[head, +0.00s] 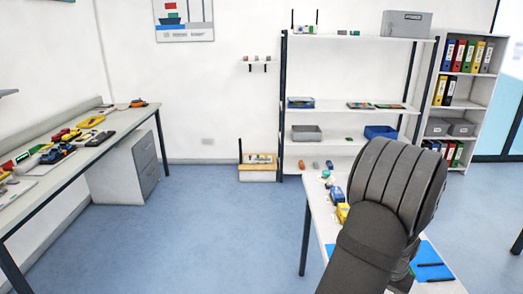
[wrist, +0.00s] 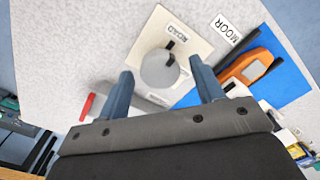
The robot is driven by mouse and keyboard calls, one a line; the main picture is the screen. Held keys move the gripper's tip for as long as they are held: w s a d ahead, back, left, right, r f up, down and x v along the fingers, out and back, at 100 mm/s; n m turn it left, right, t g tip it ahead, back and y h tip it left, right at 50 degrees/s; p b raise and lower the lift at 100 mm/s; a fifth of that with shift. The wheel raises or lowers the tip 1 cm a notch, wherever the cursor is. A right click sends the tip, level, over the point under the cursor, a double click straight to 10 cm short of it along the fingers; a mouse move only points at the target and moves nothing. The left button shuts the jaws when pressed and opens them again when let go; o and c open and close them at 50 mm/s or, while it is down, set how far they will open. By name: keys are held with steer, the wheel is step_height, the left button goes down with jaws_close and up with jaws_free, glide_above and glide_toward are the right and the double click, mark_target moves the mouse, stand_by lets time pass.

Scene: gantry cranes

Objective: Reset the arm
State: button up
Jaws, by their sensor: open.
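My gripper (wrist: 162,69) shows in the wrist view with its two blue-grey fingers apart. A round light-grey piece (wrist: 158,70) with a dark slot or bar at its right side lies between the fingertips in the picture. I cannot tell how far below them it is, and no contact shows. It sits on a cream plate (wrist: 150,38) labelled ROAD. In the head view my arm's dark links cover part of the white table (head: 318,215), and the gripper's fingers cannot be made out.
An orange device (wrist: 245,66) lies on a blue mat (wrist: 287,82) beside a MOOR label (wrist: 222,33). A red piece (wrist: 87,107) lies left of the fingers. The head view shows a left bench (head: 110,122) with several items, shelving (head: 345,103) behind, and open floor (head: 215,225) between.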

steer(key=m, duration=0.5)
steer(key=shift+m, duration=0.3)
steer(key=shift+o, duration=0.2)
steer(key=o, duration=0.8)
steer(key=a+g, duration=0.1)
steer(key=w+a+n+g+y, duration=0.1)
steer(key=a, duration=0.1)
steer(key=w+a+r+n+g, duration=0.1)
steer(key=shift+w+a+y, duration=0.1)
steer(key=shift+a+y, duration=0.05)
steer(key=shift+y, duration=0.15)
steer(key=w+d+r+n+h, duration=0.1)
steer(key=w+r+n+h, duration=0.4)
steer(key=w, duration=1.3)
steer(key=w+a+r+n, duration=0.5)
steer(key=w+r+n, duration=0.1)
steer(key=w+r, duration=0.65)
steer(key=shift+t+h, duration=0.3)
steer(key=x, duration=0.9)
steer(key=shift+s+a+f, duration=0.1)
steer(key=shift+s+f, duration=0.1)
steer(key=shift+s, duration=0.2)
